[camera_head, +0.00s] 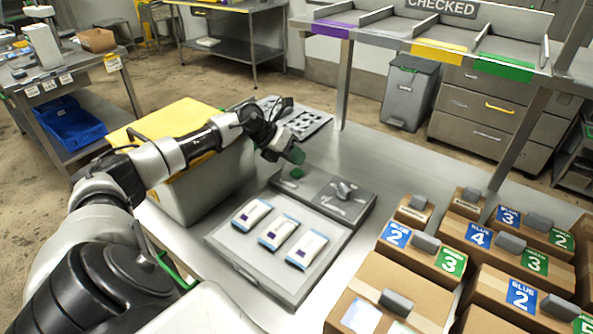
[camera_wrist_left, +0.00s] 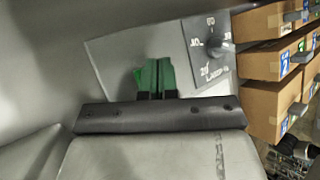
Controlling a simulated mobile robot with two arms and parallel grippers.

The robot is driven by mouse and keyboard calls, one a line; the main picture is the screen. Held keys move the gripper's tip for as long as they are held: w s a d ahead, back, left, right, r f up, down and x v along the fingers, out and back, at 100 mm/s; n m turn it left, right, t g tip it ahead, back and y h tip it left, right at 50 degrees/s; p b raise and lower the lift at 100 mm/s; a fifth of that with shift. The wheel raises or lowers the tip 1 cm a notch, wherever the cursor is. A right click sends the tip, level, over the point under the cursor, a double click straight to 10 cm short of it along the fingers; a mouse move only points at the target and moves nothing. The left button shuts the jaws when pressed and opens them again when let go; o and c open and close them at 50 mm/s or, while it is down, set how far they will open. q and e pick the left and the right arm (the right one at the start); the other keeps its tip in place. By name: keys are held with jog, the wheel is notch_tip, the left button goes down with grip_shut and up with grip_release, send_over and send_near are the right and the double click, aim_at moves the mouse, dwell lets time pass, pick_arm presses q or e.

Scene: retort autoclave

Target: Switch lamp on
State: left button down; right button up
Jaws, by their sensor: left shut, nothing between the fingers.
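A grey control panel (camera_head: 325,192) forms the far end of a flat inspection box on the table.
Three white-and-blue packets (camera_head: 280,233) lie on the box's pale surface. Several labelled cardboard boxes (camera_head: 412,284) stand on the right. A container with a yellow top (camera_head: 180,118) stands left, beneath my left arm. A raised shelf (camera_head: 428,50) spans the back.

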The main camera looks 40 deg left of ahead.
aim_at(296, 169)
pick_arm(q)
jog(key=shift+f, duration=0.45)
jog(key=shift+f+b, duration=0.55)
dwell(0.5)
jog(key=shift+r, duration=0.1)
jog(key=shift+r+p, duration=0.7)
jog(key=shift+r, duration=0.25)
jog(key=shift+r+p, duration=2.15)
jog(key=shift+r, duration=0.8)
